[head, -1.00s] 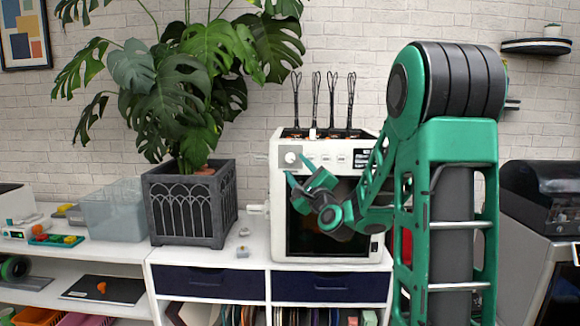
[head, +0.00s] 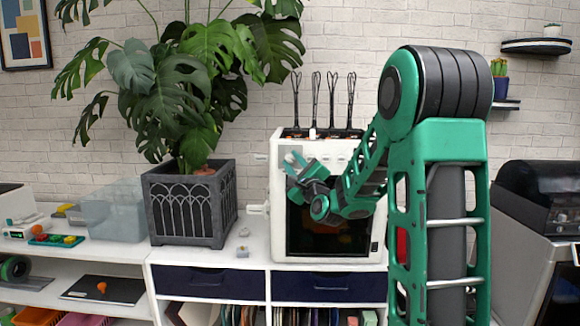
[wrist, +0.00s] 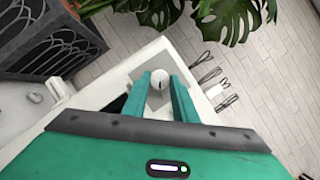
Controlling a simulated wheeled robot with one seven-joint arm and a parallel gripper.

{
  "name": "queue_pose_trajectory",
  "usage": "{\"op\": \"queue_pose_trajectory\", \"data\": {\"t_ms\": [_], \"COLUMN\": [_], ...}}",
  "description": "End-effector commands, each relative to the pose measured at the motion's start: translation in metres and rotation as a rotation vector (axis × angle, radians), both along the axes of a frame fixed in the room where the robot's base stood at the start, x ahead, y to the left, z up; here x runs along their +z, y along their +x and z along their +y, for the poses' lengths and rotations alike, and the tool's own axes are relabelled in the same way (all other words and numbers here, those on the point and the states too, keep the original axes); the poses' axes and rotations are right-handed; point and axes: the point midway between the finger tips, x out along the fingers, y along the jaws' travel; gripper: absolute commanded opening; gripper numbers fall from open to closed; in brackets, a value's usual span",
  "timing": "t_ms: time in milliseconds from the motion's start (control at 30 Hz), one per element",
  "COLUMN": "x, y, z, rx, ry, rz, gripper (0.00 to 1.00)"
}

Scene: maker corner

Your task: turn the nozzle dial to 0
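The nozzle dial (wrist: 158,79) is a small round white knob with a dark mark on its face. It sits on a grey square plate on the front of the white printer (head: 279,215); no scale numbers can be read. In the wrist view my gripper (wrist: 159,78) is open, with one teal finger on each side of the dial. Whether the fingers touch it I cannot tell. In the head view my gripper (head: 294,158) is at the printer's upper left front and largely covers the dial.
A large plant in a dark grey planter (head: 190,206) stands left of the printer. Thin black whisk-like pieces (head: 316,100) rise from the printer's top. A clear bin (head: 112,212) is further left, and a dark machine (head: 545,195) stands at the right.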

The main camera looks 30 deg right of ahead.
Motion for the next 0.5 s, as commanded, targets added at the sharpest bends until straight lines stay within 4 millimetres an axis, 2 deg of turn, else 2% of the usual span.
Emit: {"op": "queue_pose_trajectory", "data": {"t_ms": [267, 500], "x": [-0.0014, -0.0004], "y": [0.0003, -0.0001], "z": [0.0015, 0.0016], "rx": [0.003, 0.006], "ry": [-0.015, -0.102], "rz": [0.014, 0.074], "gripper": [0.03, 0.03]}}
